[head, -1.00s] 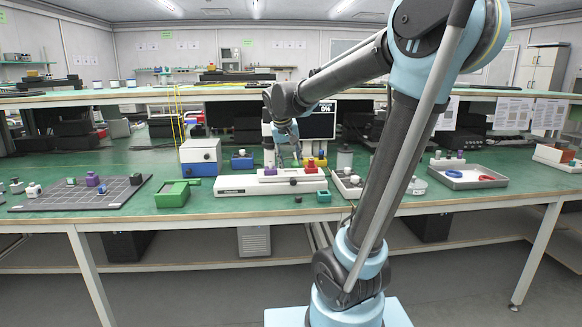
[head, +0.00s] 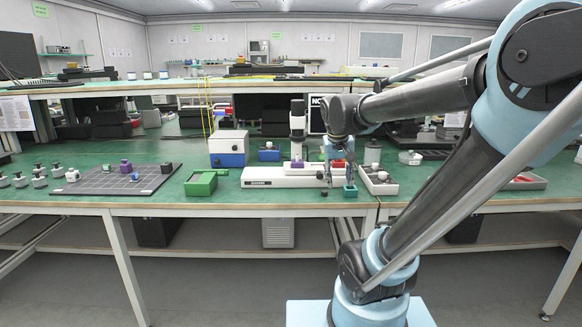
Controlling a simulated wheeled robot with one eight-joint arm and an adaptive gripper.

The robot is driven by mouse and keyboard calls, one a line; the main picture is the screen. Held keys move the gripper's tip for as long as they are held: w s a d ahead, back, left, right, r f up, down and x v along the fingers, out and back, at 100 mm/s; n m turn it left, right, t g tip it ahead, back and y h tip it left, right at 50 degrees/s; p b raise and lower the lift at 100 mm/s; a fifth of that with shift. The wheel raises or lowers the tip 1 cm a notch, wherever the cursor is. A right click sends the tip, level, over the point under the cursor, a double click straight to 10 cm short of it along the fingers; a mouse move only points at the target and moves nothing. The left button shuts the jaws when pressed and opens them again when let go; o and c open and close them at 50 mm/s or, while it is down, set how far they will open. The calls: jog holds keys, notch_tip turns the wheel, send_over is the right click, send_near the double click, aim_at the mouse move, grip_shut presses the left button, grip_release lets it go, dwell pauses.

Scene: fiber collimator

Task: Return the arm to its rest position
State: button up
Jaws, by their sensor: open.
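My arm reaches from its base at the lower right across the bench. My gripper (head: 347,183) hangs pointing down near the right end of the white station, in front of it or over it. Its fingers are small here but apart, and I see nothing held between them.
A green box (head: 201,183), a blue-and-white box (head: 229,150) and a dark grid board (head: 112,181) with small parts stand to the left. A small tray (head: 380,186) is just right of the gripper. The green bench top (head: 150,150) has free room at the back left.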

jog(key=s+d+f+g+y, duration=0.1)
jog(key=s+d+f, duration=0.1)
jog(key=s+f, duration=1.1)
jog(key=s, duration=0.3)
jog(key=shift+d+y, duration=0.3)
jog(key=shift+d, duration=0.1)
jog(key=shift+w+f, duration=0.15)
jog(key=shift+w, duration=0.25)
